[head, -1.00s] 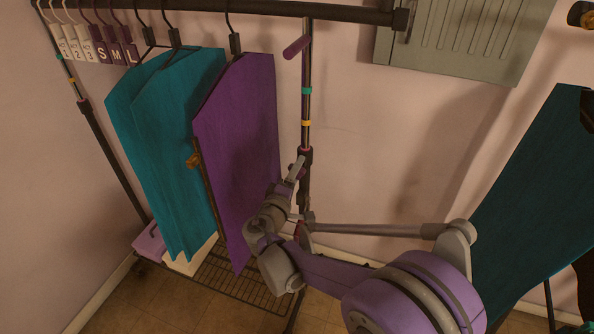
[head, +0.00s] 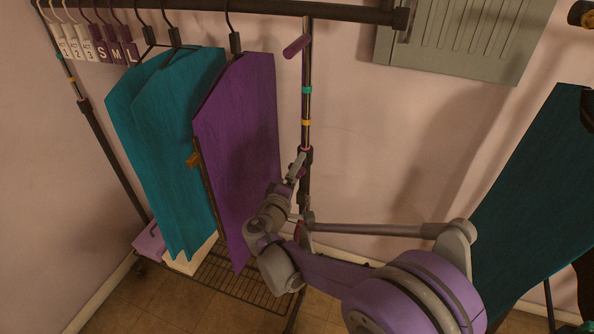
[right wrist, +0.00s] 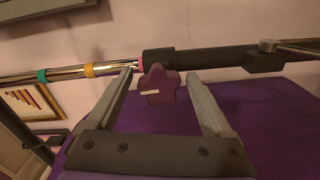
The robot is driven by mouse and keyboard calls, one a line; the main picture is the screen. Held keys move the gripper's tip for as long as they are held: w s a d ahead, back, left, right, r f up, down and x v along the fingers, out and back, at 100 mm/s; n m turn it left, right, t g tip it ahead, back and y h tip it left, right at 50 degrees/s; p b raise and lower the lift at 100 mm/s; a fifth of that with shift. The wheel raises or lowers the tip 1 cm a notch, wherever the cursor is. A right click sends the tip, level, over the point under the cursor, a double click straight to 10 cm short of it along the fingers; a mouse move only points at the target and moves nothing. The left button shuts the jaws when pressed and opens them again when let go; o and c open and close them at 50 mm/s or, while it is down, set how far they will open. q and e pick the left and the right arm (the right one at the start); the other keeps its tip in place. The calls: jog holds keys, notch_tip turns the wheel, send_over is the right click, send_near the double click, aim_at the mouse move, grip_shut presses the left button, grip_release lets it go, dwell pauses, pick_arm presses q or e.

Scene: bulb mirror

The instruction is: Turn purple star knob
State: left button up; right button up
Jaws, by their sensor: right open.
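The purple star knob (right wrist: 160,86) is on the dark collar of the rack's upright post, with a pale stripe across its face. In the right wrist view it sits between the two grey fingers of my right gripper (right wrist: 161,74), with a visible gap on each side. The fingers are open. In the head view my right gripper (head: 297,164) is at the post collar (head: 305,158), and the knob is mostly hidden there. My left gripper is not in view.
A purple garment (head: 245,130) hangs just left of my right gripper, and teal garments (head: 165,120) hang beyond it. The rack's top rail (head: 290,9) runs overhead. A grey wall cabinet (head: 455,40) is at upper right. A teal board (head: 535,200) stands at right.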

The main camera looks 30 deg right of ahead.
jog(key=v, duration=1)
jog(key=shift+s+a, duration=0.25)
jog(key=shift+s, duration=0.05)
jog(key=shift+d, duration=0.1)
